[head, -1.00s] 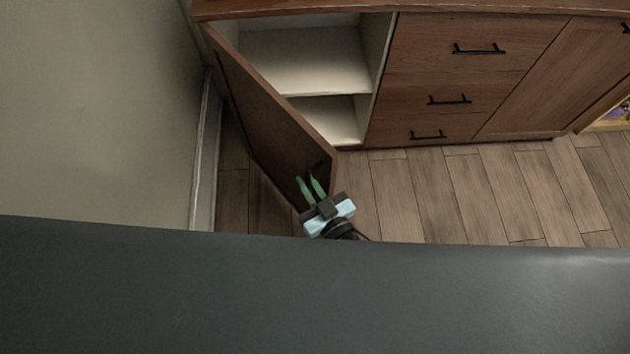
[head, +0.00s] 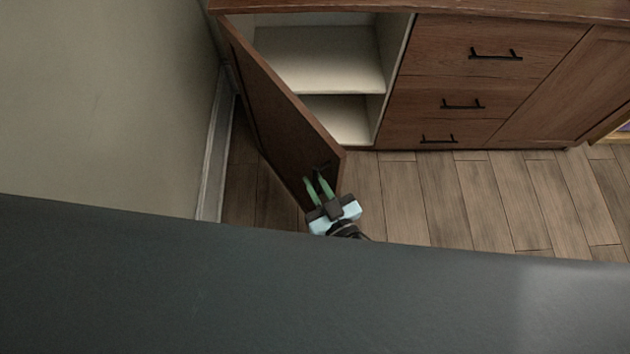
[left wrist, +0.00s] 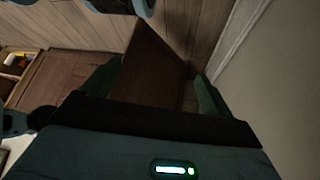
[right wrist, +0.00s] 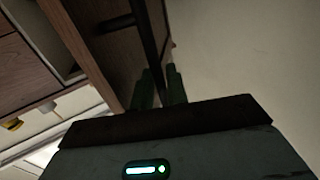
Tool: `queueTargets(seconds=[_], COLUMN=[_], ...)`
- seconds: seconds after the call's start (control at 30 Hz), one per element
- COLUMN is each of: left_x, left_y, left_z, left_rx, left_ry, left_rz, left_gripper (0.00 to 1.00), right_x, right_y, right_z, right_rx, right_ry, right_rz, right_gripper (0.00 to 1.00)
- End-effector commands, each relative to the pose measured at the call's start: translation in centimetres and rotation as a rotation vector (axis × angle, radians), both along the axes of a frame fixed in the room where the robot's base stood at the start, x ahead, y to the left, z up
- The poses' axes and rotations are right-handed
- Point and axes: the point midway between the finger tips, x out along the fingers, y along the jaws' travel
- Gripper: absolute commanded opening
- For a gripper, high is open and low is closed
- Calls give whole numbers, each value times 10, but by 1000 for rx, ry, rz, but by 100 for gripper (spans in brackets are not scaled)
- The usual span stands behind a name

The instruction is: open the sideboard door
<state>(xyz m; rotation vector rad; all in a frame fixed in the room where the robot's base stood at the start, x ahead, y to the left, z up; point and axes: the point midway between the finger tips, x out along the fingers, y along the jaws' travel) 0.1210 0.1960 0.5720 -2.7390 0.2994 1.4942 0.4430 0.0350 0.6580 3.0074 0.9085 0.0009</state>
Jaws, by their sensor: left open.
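The sideboard door (head: 283,125) is brown wood, hinged at the left, and stands wide open in the head view. Behind it the pale shelf compartment (head: 325,60) shows. My right gripper (head: 319,186) is at the door's free edge, by the dark door handle (head: 322,167). In the right wrist view the handle bar (right wrist: 146,40) runs down between the close-set green fingers (right wrist: 160,90), which are shut on it. My left gripper (left wrist: 155,90) is open and empty in its wrist view, with the door (left wrist: 150,65) beyond its fingers. It is hidden in the head view.
The sideboard's drawers (head: 455,97) are shut, right of the compartment. A wall with a pale skirting board (head: 217,140) stands close on the door's left. Wooden floor (head: 450,195) is clear in front of the drawers. A dark surface fills the bottom of the head view.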

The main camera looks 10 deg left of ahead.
Motion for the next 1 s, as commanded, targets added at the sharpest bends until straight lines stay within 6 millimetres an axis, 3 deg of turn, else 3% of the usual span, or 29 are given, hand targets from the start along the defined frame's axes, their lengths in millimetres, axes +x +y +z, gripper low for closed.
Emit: queueTargets(seconds=[0.43, 0.87, 1.0], left_x=[7, 8, 7], left_y=[0, 0, 0], left_z=[3, 3, 3], left_rx=[0, 1, 1], left_ry=[-15, -15, -13], left_rz=[1, 0, 1], left_gripper=[87, 87, 68], right_x=[-54, -62, -67], right_y=[-35, -41, -47], right_z=[-1, 0, -5], right_rx=[-2, 0, -6], right_ry=[1, 0, 24], right_rz=[1, 1, -15], right_gripper=[15, 15, 15])
